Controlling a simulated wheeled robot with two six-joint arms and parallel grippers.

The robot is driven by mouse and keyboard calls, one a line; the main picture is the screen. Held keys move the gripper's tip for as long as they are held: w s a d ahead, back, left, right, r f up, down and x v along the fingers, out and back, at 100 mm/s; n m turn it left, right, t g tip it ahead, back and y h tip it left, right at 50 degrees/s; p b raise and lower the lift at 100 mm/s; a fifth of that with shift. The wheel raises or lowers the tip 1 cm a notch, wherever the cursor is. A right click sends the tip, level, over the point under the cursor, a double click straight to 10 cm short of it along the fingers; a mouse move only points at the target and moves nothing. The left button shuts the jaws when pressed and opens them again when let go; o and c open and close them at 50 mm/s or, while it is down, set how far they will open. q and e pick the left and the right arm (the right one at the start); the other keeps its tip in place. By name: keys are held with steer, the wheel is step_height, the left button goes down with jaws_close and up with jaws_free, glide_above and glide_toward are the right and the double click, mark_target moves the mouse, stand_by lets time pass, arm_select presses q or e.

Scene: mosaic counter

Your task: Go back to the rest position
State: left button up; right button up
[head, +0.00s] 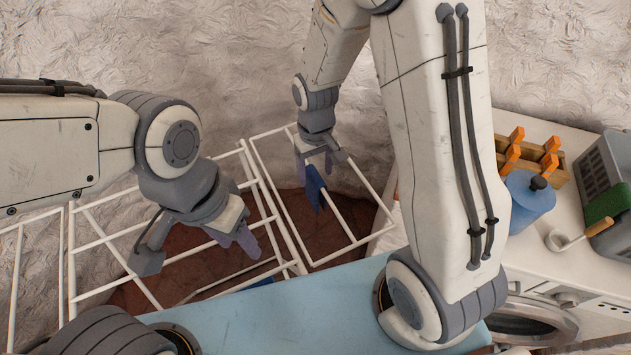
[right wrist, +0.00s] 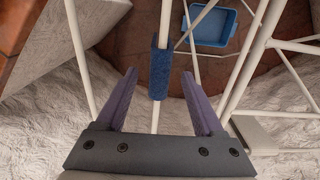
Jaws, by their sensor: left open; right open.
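My left gripper (head: 238,244) is open, pointing down over the white drying rack (head: 287,229). Its purple fingers show and hold nothing that I can see. My right gripper (head: 316,168) is open near the rack's right part at the back. A dark blue cloth (head: 315,187) hangs over a rack bar just below it. In the right wrist view the purple fingers of the right gripper (right wrist: 158,74) are spread apart. The blue cloth (right wrist: 160,68) lies on the bar beyond and between the fingertips, and no grip on it shows.
A white counter (head: 575,222) at right carries a blue canister (head: 528,203), a wooden rack with orange pieces (head: 530,158), a ladle (head: 575,240) and a grey crate (head: 607,170). A washing machine (head: 535,318) stands below. A blue tray (right wrist: 209,25) lies on the floor.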

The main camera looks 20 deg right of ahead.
steer(key=shift+r, duration=2)
steer(key=shift+s+a+r, duration=0.15)
steer(key=shift+a+r, duration=0.1)
steer(key=s+a+r+n, duration=0.2)
steer(key=s+a+r, duration=0.1)
steer(key=s, duration=0.6)
steer(key=s+a+r+n+y, duration=0.1)
steer(key=s+a+r+n, duration=0.2)
steer(key=s+r, duration=0.3)
steer(key=s+a, duration=0.1)
steer(key=s, duration=0.3)
steer(key=shift+s+r, duration=0.2)
steer(key=shift+s, duration=0.05)
steer(key=shift+a, duration=0.1)
